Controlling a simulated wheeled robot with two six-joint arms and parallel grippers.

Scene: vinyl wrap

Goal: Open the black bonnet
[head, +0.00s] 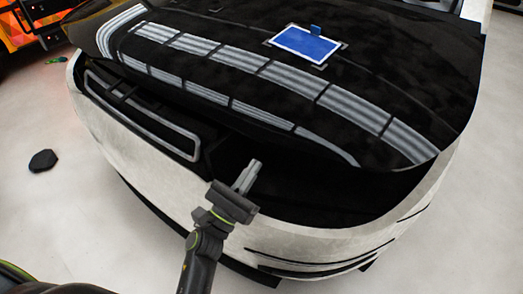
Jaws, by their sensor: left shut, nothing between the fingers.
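The black bonnet (400,58) of a white car fills the upper middle of the head view. It has grey striped bands and a blue rectangle (305,45) on top. Its front edge stands apart from the white front bumper (300,243), with a dark gap (320,190) below it, so it looks partly raised. My left gripper (248,177) is shut and empty at this gap, just below the front edge. It seems apart from the bonnet, though I cannot judge the depth exactly. My right gripper is not in view.
A black grille with a grey frame (140,115) is left of my gripper. A small black object (43,160) lies on the pale floor at left. An orange and dark object (25,30) stands at the top left. The floor in front of the car looks clear.

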